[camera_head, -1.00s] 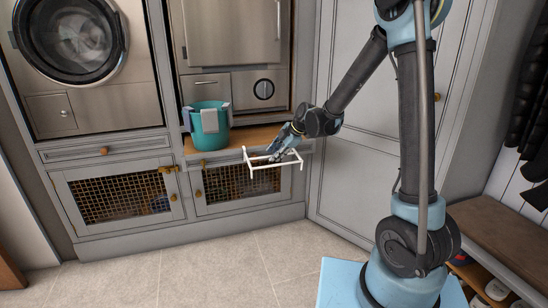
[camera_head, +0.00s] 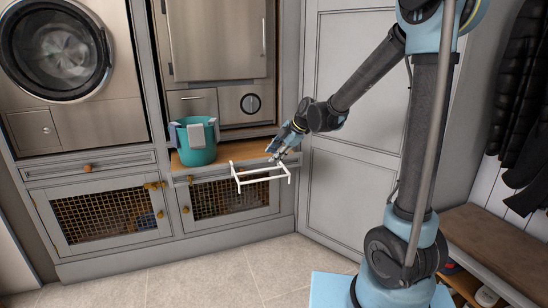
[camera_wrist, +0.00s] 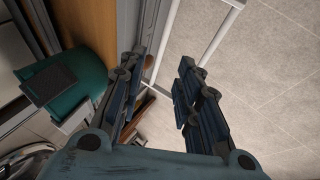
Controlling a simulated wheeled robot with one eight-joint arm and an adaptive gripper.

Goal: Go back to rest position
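My gripper (camera_head: 276,155) hangs just in front of the wooden shelf, above the back part of a white rail frame (camera_head: 262,179). In the wrist view my gripper (camera_wrist: 161,62) has its two dark fingers apart, with nothing held between them. White bars of the frame (camera_wrist: 222,35) show beyond the fingers; whether any finger touches them I cannot tell. The arm is stretched out to the left from its column.
A teal bucket (camera_head: 196,155) with grey panels stands on the wooden shelf (camera_head: 243,151), left of my gripper. Latticed cabinet doors (camera_head: 105,217) are below. A tall grey door (camera_head: 349,140) is behind the arm; a bench (camera_head: 495,240) stands right. Tiled floor in front is clear.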

